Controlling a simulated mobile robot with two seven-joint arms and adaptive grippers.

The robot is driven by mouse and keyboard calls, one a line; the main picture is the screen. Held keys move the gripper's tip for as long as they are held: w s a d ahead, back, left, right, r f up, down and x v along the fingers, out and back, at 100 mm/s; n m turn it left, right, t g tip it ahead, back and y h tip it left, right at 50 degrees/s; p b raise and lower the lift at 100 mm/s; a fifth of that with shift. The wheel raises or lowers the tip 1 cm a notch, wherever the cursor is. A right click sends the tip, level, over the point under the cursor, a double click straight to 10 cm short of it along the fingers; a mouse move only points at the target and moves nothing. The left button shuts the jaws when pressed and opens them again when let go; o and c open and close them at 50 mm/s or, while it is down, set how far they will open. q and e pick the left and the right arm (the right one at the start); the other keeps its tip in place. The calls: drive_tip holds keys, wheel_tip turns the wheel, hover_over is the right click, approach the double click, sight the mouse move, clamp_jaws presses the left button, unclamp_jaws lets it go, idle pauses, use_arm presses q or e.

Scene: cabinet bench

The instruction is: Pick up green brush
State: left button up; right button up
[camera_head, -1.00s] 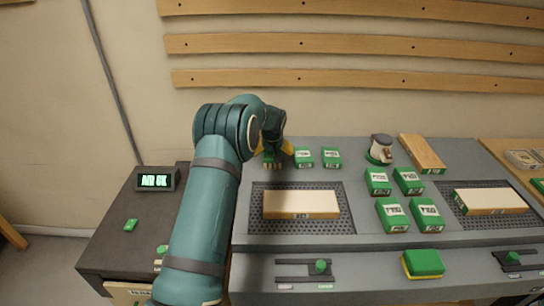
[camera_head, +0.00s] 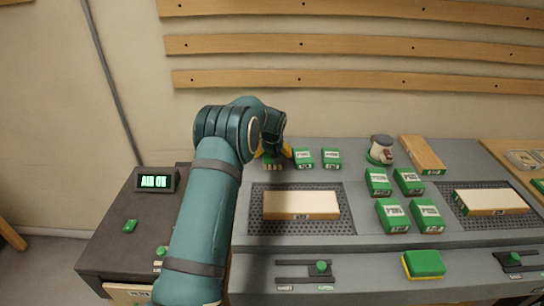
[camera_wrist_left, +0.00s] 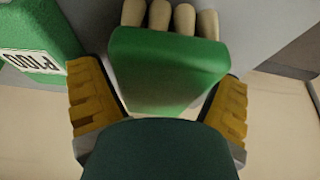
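The green brush (camera_wrist_left: 165,70) has a green body and a row of pale bristles, which show at the top of the left wrist view. In the head view the brush (camera_head: 271,163) is small and partly hidden by my arm, at the back left of the grey bench. My left gripper (camera_wrist_left: 160,95) has its yellow fingers on both sides of the brush body, very close to it. I cannot tell whether they press on it. In the head view my left gripper (camera_head: 272,151) points down at the bench. My right gripper is not in view.
Green-and-white boxes (camera_head: 303,158) stand just right of the brush; one box (camera_wrist_left: 35,45) fills the wrist view's left edge. A pale block (camera_head: 300,205) lies on a perforated mat (camera_head: 335,225) in front. A mug-like object (camera_head: 381,150) and more boxes stand further right.

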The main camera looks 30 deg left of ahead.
use_arm(q)
drive_tip(key=c, duration=0.9)
drive_tip(key=shift+o, duration=0.2)
drive_tip(key=shift+r+p, duration=0.3)
drive_tip(key=shift+r, duration=0.2)
wheel_tip(320, 180, up, 10)
drive_tip(key=shift+f+p, duration=0.2)
drive_tip(key=shift+p, duration=0.6)
drive_tip(key=o, duration=0.7)
drive_tip(key=c, duration=0.7)
drive_tip(key=shift+o, duration=0.2)
